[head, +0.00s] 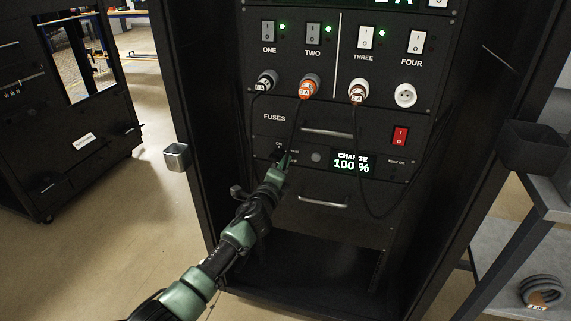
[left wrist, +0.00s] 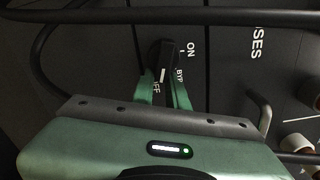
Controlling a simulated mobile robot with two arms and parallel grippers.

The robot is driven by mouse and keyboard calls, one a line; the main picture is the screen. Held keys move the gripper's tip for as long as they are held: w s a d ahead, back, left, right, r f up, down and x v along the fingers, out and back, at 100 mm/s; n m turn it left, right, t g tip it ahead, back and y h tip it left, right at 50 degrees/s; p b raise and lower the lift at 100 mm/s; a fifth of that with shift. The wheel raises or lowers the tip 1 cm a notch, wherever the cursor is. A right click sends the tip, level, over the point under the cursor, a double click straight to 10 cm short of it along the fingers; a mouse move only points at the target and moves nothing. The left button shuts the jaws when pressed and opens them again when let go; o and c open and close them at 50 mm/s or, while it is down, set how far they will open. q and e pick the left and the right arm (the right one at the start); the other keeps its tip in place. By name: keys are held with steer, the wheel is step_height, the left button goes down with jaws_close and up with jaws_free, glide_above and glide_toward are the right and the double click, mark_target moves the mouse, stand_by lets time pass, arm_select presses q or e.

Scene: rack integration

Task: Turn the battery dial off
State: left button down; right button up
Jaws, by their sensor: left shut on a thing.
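The battery dial (left wrist: 161,54) is a black knob on the rack's dark panel. In the left wrist view the ON, BYP and OFF labels lie around it, and a white mark shows on its side nearest the OFF label. My left gripper (left wrist: 163,92) is shut on the dial, its green fingers on either side of it. In the head view my left gripper (head: 284,161) reaches the panel left of the CHARGE 100 % display (head: 351,162) and mostly hides the dial. My right gripper is not in view.
Cables hang from plugs in the sockets above; one loops down right of the display (head: 372,214). A red switch (head: 400,136) is at the panel's right. Drawer handles (head: 327,132) stick out above and below. A grey table (head: 548,190) stands right of the rack.

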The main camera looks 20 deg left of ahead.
arm_select(q)
steer(key=shift+w+a+m+y, duration=0.1)
steer(key=shift+a+m+y, duration=0.2)
steer(key=shift+a+m, duration=0.55)
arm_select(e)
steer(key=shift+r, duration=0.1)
arm_select(q)
steer(key=shift+r+m, duration=0.2)
steer(key=shift+m, duration=0.15)
steer(key=c, duration=1.3)
jaws_free()
steer(key=shift+o, duration=1.1)
steer(key=shift+a, duration=0.15)
steer(key=shift+f, duration=0.15)
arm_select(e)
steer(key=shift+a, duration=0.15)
arm_select(q)
steer(key=shift+s+d, duration=0.25)
steer(key=shift+d, duration=0.05)
steer(key=s+p, duration=0.2)
steer(key=s, duration=0.5)
steer(key=shift+s+a, duration=0.2)
steer(key=shift+a, duration=0.15)
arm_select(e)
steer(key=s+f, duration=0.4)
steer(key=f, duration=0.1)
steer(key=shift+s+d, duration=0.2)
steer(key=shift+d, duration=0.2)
